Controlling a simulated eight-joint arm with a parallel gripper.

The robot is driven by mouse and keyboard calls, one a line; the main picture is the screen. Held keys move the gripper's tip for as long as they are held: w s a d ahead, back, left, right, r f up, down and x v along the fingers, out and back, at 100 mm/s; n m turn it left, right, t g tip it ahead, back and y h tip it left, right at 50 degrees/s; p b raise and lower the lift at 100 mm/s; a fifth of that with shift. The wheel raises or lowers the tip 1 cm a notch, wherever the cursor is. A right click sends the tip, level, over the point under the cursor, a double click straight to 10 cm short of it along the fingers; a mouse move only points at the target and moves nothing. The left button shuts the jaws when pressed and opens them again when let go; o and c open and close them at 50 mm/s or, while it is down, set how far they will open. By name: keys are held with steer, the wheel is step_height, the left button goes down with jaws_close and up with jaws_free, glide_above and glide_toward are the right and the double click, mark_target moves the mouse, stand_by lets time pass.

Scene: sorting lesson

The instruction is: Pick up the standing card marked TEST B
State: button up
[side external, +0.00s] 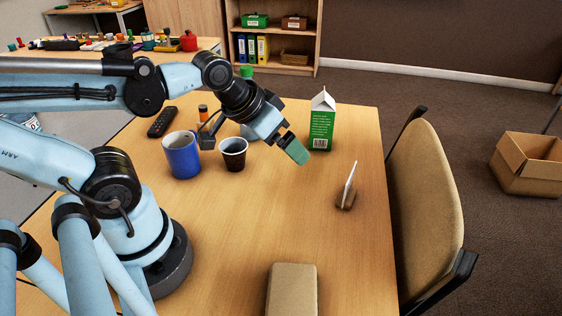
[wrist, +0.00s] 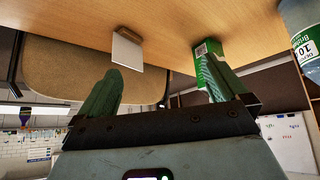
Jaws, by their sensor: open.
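A thin white card (side external: 350,181) stands in a small wooden holder (side external: 344,201) on the table's right side. It is nearly edge-on in the side view, and no marking on it can be read. The wrist view also shows the card (wrist: 127,51), blank-looking, hanging upside down from its holder (wrist: 130,33), as that picture is inverted. My gripper (side external: 298,153) is above the table, to the left of and higher than the card, apart from it. In the wrist view its green fingers (wrist: 163,66) are spread with nothing between them, and the card shows nearer the left finger.
A green and white carton (side external: 322,125) stands behind the card. A blue mug (side external: 182,156), a dark cup (side external: 233,154) and a remote (side external: 162,121) are on the left. A tan box (side external: 292,289) is at the front, a chair (side external: 427,200) at the right edge. Table around the card is clear.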

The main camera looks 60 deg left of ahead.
steer(key=n, duration=0.1)
steer(key=n+h, duration=1.1)
steer(key=n, duration=1.2)
glide_above(354, 197)
step_height(354, 197, down, 10)
steer(key=shift+d+r, duration=0.1)
steer(key=shift+r, duration=0.15)
steer(key=shift+c, duration=0.3)
steer(key=c, duration=0.6)
